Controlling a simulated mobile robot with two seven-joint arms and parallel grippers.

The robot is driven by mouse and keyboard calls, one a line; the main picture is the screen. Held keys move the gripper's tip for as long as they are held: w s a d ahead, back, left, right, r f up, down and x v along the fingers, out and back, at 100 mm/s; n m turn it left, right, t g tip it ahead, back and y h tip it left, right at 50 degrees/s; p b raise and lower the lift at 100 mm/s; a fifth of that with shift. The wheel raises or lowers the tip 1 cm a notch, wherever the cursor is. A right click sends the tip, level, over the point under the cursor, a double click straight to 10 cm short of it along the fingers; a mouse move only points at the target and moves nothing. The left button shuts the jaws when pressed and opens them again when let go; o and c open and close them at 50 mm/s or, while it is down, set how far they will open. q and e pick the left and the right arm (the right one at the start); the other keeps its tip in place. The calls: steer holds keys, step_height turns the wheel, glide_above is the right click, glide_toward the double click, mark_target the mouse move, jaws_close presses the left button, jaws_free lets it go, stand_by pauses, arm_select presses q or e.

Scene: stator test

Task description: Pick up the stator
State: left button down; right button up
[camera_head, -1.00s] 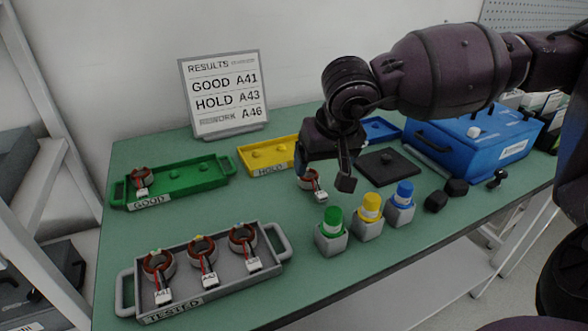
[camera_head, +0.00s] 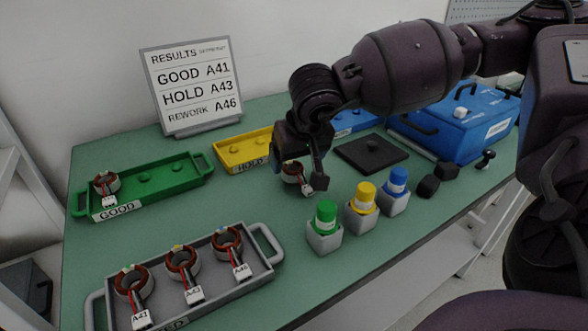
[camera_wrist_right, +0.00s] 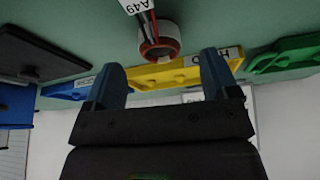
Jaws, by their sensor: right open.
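A loose stator (camera_head: 291,173), a copper-coloured ring with red wires and a white tag, lies on the green table, partly covered by my right gripper (camera_head: 298,178). In the right wrist view the stator (camera_wrist_right: 160,40) shows with tag A49, beyond the gap between the open blue-grey fingers of the right gripper (camera_wrist_right: 162,68). The fingers are apart and empty. Three more stators (camera_head: 183,263), tagged A41, A43 and A46, stand in the grey tested tray (camera_head: 262,277). Another stator (camera_head: 106,185) is in the green GOOD tray (camera_head: 190,182). My left gripper is out of view.
Green, yellow and blue capped holders (camera_head: 362,208) stand just in front of the loose stator. A yellow HOLD tray (camera_head: 232,148), a black plate (camera_head: 370,152) and a blue case (camera_head: 470,130) surround it. A results sign (camera_head: 190,85) stands behind. Bare table lies to its left.

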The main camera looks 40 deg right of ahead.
mark_target(294, 168)
steer(key=b+x, duration=0.1)
steer(key=x, duration=0.3)
steer(key=shift+s+f, duration=0.1)
steer(key=shift+f, duration=0.1)
steer(key=shift+r, duration=0.1)
steer(key=c, duration=1.1)
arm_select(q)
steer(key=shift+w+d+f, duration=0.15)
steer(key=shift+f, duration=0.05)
arm_select(e)
steer(key=shift+c, duration=0.2)
steer(key=shift+r, duration=0.1)
